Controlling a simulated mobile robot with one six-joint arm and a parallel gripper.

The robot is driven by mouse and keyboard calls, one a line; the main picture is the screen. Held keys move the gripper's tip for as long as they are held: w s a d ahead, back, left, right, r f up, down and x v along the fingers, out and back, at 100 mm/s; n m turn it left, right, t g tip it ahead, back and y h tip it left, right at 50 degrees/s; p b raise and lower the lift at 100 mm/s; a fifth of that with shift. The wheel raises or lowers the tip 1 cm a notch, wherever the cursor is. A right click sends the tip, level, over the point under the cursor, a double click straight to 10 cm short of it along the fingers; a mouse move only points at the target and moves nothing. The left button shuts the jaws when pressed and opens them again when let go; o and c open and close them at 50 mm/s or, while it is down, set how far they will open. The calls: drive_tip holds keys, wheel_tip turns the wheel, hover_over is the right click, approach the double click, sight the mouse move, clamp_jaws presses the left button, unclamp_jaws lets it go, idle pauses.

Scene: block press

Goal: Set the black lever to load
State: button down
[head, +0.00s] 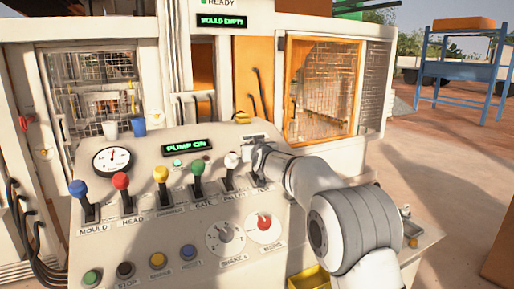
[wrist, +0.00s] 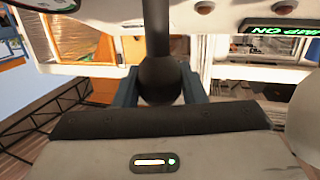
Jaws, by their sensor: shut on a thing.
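The black lever shows in the wrist view as a dark round knob (wrist: 160,82) on a dark shaft. My gripper (wrist: 160,88) is shut on this knob, with one blue-grey finger on each side. In the head view my gripper (head: 258,158) is at the right end of the lever row and hides the black knob.
A white-knobbed lever (head: 231,160) stands close to the left of my gripper, with a green lever (head: 197,170) beyond it. Rotary dials (head: 264,222) sit below on the sloped panel. A display (head: 188,145) reads "PUMP ON"; another (head: 220,21) reads "MOULD EMPTY".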

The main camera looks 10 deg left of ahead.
drive_tip(key=c, duration=0.9)
unclamp_jaws()
drive_tip(key=shift+s, duration=0.1)
drive_tip(key=b+v, duration=0.3)
drive_tip(key=v, duration=0.4)
drive_tip(key=shift+s+d, duration=0.15)
drive_tip(key=shift+s, duration=0.15)
